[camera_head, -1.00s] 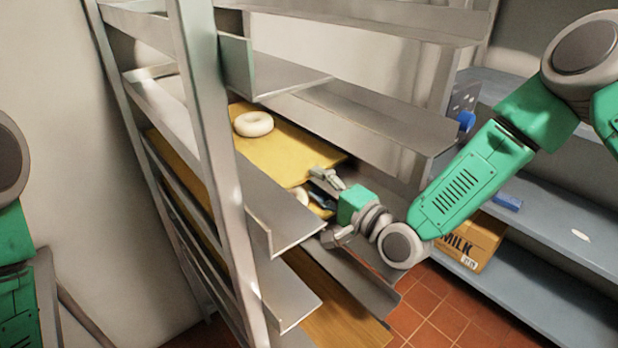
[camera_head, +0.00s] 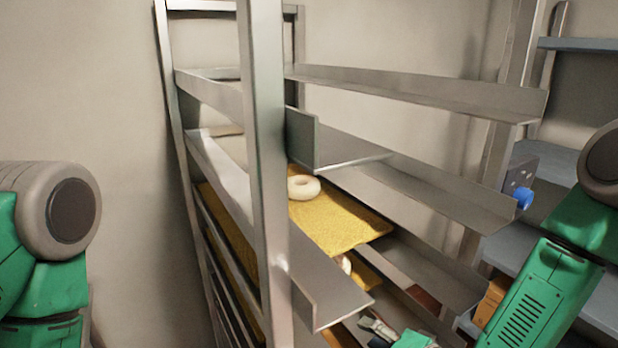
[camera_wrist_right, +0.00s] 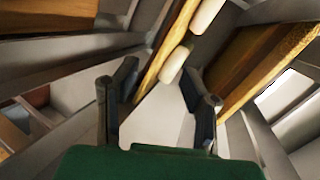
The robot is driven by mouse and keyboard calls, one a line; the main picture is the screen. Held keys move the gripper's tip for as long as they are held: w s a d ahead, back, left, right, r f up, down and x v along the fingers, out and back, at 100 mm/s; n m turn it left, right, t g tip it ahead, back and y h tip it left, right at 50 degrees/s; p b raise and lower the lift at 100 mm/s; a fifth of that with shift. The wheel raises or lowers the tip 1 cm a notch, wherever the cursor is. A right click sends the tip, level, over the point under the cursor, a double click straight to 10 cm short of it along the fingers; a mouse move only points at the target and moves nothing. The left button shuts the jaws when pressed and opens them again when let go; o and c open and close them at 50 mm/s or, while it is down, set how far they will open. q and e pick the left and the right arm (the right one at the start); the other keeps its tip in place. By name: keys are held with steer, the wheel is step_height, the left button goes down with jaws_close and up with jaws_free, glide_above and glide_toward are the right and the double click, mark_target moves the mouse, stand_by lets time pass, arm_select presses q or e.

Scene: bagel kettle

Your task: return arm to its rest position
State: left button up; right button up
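My right gripper (camera_head: 376,326) shows at the bottom of the head view, partly cut off, low beside the rack's open side. In the right wrist view, its two dark fingers (camera_wrist_right: 159,82) are spread apart with nothing held between them. A pale bagel (camera_head: 304,187) lies on a yellow board (camera_head: 345,222) in the rack, above and left of the gripper. Part of another pale bagel (camera_head: 345,264) shows below that board. Two pale rounded pieces, likely bagels (camera_wrist_right: 175,61), show beyond the fingers. My left arm is at the left edge; its gripper is out of view.
The metal rack (camera_head: 262,180) fills the middle, with an upright post and projecting shelf rails (camera_head: 425,185) close to my right arm. Blue-grey shelves (camera_head: 545,195) and a cardboard box (camera_head: 492,298) stand at the right. The wall at left is bare.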

steer(key=s+d+f+n+g+h+b, duration=0.1)
steer(key=s+d+f+n+g+h, duration=0.15)
steer(key=s+f, duration=0.45)
steer(key=s+d+f+n+g+h+b, duration=0.1)
steer(key=s+d+f+n+g, duration=0.1)
steer(key=s+f+g, duration=0.35)
steer(key=s+d+f+n+g+h+b, duration=0.1)
steer(key=s+d+f+n+h, duration=0.1)
steer(key=s, duration=0.6)
steer(key=s+d+f+n+g+h+b, duration=0.1)
steer(key=s+d+f+n+g, duration=0.1)
steer(key=s+d+f, duration=0.2)
steer(key=s+d, duration=0.3)
steer(key=s, duration=0.1)
steer(key=shift+f+n+h, duration=0.3)
steer(key=shift+n+h, duration=0.05)
